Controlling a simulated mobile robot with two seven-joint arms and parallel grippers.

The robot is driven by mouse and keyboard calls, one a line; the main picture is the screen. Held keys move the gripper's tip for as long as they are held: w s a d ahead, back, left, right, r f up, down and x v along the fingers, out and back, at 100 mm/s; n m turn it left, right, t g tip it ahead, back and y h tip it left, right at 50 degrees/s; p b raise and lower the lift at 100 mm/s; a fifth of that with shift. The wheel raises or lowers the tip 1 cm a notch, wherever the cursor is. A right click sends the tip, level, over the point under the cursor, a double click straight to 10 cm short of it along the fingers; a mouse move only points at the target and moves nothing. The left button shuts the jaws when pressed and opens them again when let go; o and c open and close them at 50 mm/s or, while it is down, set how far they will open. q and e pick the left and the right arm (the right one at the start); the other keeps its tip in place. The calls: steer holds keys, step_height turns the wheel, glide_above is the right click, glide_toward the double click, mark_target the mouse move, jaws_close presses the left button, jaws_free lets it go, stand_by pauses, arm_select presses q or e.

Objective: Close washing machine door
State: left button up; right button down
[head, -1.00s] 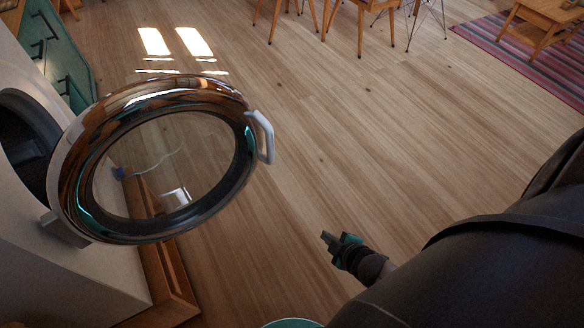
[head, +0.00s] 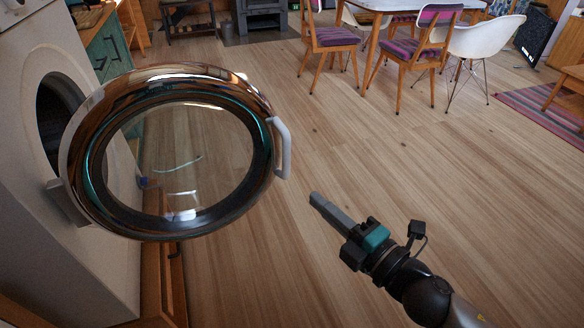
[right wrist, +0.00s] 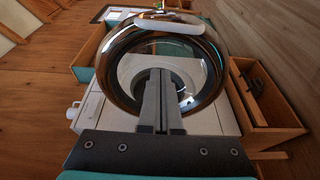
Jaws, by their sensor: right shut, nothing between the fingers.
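The washing machine (head: 92,262) stands at the left in the head view, with its dark drum opening (head: 57,118) showing. Its round chrome-rimmed glass door (head: 172,80) stands wide open, swung out from the machine, with a white handle (head: 283,148) on its right side. My right gripper (head: 318,202) is to the right of and below the handle, apart from the door, with its fingers shut and empty. In the right wrist view the shut fingers (right wrist: 160,84) point toward the door (right wrist: 214,62), with the handle (right wrist: 163,27) above them. My left gripper is not in view.
A wooden drawer (right wrist: 262,95) stands open beside the machine in the right wrist view. A green cabinet (head: 105,50) is behind the machine. Dining chairs (head: 410,52) and a table (head: 378,6) stand at the back. The wooden floor right of the door is clear.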

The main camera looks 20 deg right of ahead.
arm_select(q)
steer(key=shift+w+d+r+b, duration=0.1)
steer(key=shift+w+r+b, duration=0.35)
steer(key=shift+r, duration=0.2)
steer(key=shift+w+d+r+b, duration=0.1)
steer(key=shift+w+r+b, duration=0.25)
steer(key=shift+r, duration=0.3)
arm_select(e)
steer(key=w+d+x, duration=0.1)
steer(key=d+x, duration=0.1)
steer(key=x, duration=1)
steer(key=shift+d, duration=0.3)
steer(key=shift+w, duration=0.1)
